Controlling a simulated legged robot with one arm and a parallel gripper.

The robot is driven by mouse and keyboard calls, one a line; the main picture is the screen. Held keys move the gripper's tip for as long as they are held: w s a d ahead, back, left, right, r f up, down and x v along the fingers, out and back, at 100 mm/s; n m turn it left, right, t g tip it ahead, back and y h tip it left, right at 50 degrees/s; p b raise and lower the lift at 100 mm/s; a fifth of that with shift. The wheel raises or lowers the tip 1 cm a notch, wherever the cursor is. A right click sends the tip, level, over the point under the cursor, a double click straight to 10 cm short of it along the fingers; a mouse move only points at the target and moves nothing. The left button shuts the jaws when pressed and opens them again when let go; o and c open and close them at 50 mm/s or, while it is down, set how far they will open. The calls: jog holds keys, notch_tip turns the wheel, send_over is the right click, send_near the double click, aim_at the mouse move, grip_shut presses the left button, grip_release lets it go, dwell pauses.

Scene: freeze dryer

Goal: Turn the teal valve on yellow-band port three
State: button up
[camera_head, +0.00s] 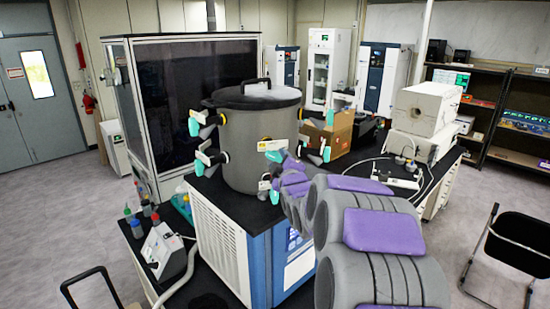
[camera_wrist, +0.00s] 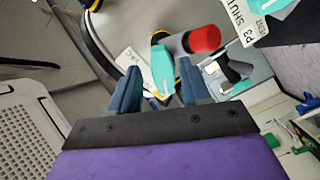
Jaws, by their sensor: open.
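The grey drum (camera_head: 255,120) with a black lid stands on a white and blue cabinet. Several ports with teal handles and white tags ring its side. In the wrist view, a teal valve handle (camera_wrist: 163,70) lies between the open fingers of my gripper (camera_wrist: 158,68); contact is unclear. Beside it is a grey port with a red end (camera_wrist: 205,40) and a yellow band. A tag reading P3 SHUT (camera_wrist: 240,22) is at upper right; which valve it belongs to is unclear. In the head view, my arm reaches the drum's front right, and the fingertips are hard to make out.
Bottles and a small white device (camera_head: 162,248) stand on the black bench at left. A cardboard box (camera_head: 328,138) sits behind the drum. White equipment (camera_head: 427,108) stands on the right bench. A black chair (camera_head: 512,245) is on the open floor at right.

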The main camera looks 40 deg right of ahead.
aim_at(275, 157)
jog(key=shift+w+d, duration=0.7)
jog(key=shift+d, duration=0.15)
jog(key=a, duration=0.4)
jog(key=shift+w+a+r, duration=0.25)
jog(key=shift+w+r, duration=0.05)
jog(key=shift+r, duration=0.05)
jog(key=d, duration=0.3)
jog(key=shift+s+d+f, duration=0.15)
jog(key=shift+d+f, duration=0.1)
jog(key=shift+d, duration=0.05)
jog(key=c, duration=0.6)
jog(key=shift+a, duration=0.15)
grip_shut()
jog(key=shift+a+r, duration=0.1)
jog(key=shift+a, duration=0.1)
